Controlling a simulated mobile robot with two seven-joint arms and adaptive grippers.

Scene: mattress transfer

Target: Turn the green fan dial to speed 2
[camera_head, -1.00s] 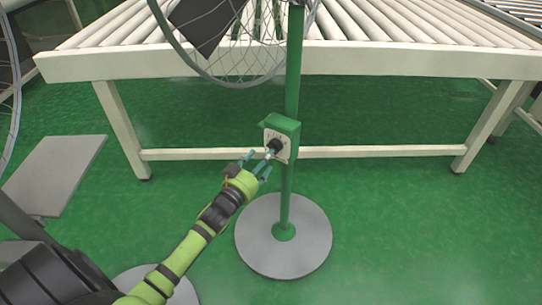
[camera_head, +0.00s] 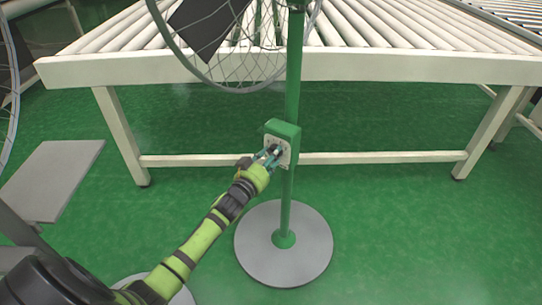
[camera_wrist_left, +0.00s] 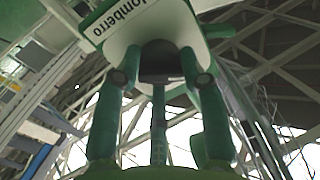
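The green fan's control box (camera_head: 283,143) is mounted on its upright green post, with a pale dial plate facing me. The black dial (camera_wrist_left: 160,66) shows in the left wrist view between the fingers of my left gripper (camera_wrist_left: 159,60). In the head view my left gripper (camera_head: 271,154) is at the front of the box and covers most of the dial. Its fingertips flank the dial closely; I cannot tell whether they press on it. The dial's pointer and speed marks are not readable. My right gripper is not in view.
The fan's round grey base (camera_head: 284,262) stands on the green floor below the box. Its wire cage (camera_head: 240,62) hangs above. A white roller conveyor (camera_head: 400,66) runs behind the post. A grey platform (camera_head: 55,178) is at the left.

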